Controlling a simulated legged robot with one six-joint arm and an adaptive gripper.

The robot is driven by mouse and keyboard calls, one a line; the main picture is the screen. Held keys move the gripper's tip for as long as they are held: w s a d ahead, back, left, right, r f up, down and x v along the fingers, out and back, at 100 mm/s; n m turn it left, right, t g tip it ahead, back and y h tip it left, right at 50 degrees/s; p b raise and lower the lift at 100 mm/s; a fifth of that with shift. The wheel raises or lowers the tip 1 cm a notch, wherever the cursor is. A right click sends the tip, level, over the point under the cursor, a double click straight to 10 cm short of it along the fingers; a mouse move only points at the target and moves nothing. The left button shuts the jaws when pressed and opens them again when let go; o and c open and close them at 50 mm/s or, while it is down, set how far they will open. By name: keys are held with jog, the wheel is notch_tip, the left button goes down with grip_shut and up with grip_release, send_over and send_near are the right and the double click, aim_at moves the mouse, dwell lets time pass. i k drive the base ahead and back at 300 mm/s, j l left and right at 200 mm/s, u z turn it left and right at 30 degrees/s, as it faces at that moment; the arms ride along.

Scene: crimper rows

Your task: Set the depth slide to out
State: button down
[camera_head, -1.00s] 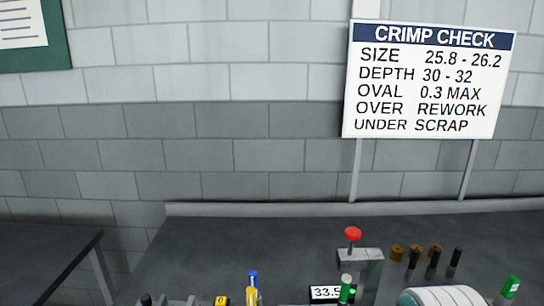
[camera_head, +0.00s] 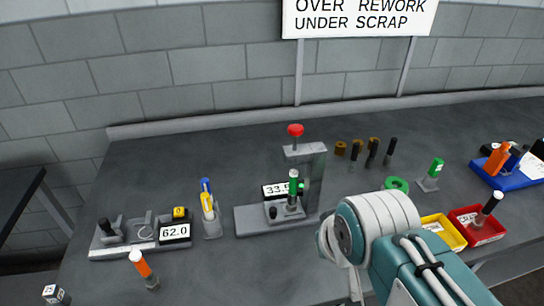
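A grey press-like fixture (camera_head: 316,180) with a red knob (camera_head: 295,130) on top stands at mid-bench. Its display (camera_head: 280,190) reads about 33.5, and a green cartridge with a white top (camera_head: 294,188) stands upright at its base. To the left, a low grey gauge (camera_head: 125,251) has a black knob (camera_head: 105,226), a yellow button (camera_head: 179,212) marked 0 and a display (camera_head: 174,231) reading 62.0. Which part is the depth slide, and its setting, I cannot tell. My arm covers the lower right; my gripper is not in view.
Blue and yellow pens (camera_head: 207,204) stand in a holder between the devices. Orange-topped (camera_head: 139,263) and small dark pieces stand at front left. Right of my arm are a yellow bin (camera_head: 452,236), a red bin (camera_head: 462,216) and a blue tray (camera_head: 520,178).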

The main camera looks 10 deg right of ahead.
aim_at(285, 206)
jog(key=k+j+z, duration=0.5)
jog(key=k+j, duration=0.25)
jog(key=j, duration=0.1)
